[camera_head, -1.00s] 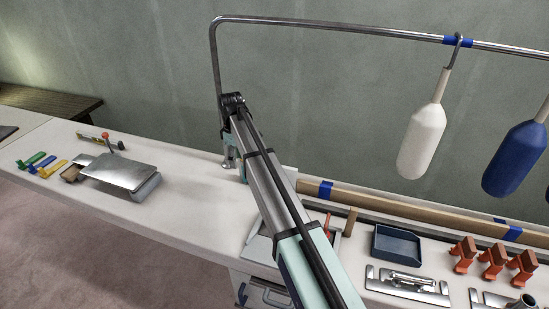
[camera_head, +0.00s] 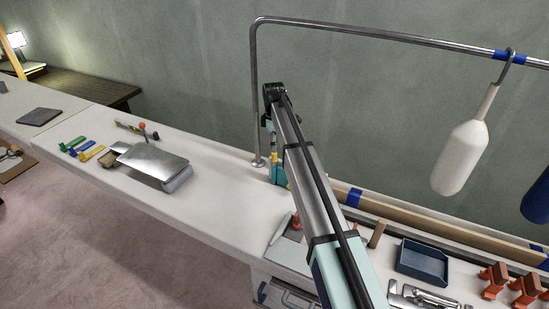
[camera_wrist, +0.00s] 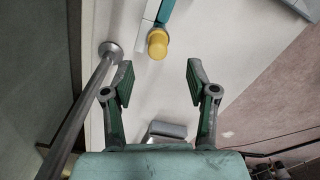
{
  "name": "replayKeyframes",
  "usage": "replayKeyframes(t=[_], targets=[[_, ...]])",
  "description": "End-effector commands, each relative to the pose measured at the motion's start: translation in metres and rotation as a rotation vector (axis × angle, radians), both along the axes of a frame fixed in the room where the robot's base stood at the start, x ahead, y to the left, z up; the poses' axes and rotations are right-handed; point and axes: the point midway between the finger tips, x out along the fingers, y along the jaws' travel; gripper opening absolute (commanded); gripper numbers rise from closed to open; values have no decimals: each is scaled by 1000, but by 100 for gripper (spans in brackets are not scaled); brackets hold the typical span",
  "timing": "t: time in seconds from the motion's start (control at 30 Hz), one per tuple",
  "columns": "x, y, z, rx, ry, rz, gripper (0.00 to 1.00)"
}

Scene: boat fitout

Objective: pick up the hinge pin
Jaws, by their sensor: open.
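I cannot pick out the hinge pin with certainty. A shiny metal hinge-like fitting (camera_head: 428,297) lies at the lower right of the head view, partly cut off by the frame edge; whether it includes the pin I cannot tell. My gripper (camera_wrist: 158,82) is open and empty in the wrist view, its two fingers apart above the white bench. A yellow-capped thing (camera_wrist: 157,44) with a teal and white body lies beyond the fingertips, untouched. In the head view my arm hides most of the gripper.
A chrome rail (camera_head: 254,90) rises from the white bench (camera_head: 215,196) beside my arm; its post (camera_wrist: 93,90) is left of my fingers. A white fender (camera_head: 461,155) hangs at right. A blue tray (camera_head: 423,262) and orange clamps (camera_head: 493,280) stand at lower right.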

Motion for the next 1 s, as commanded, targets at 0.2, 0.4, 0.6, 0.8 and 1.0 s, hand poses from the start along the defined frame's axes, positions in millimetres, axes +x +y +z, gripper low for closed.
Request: replayKeyframes(t=[0.2,0.4,0.6,0.8,1.0], targets=[[0,0,-15,0,0,-1,58],[1,-1,-24,0,0,-1,58],[3,-3,-50,0,2,-1,58],[3,-2,-67,0,-1,-1,58],[3,-2,-67,0,-1,-1,48]])
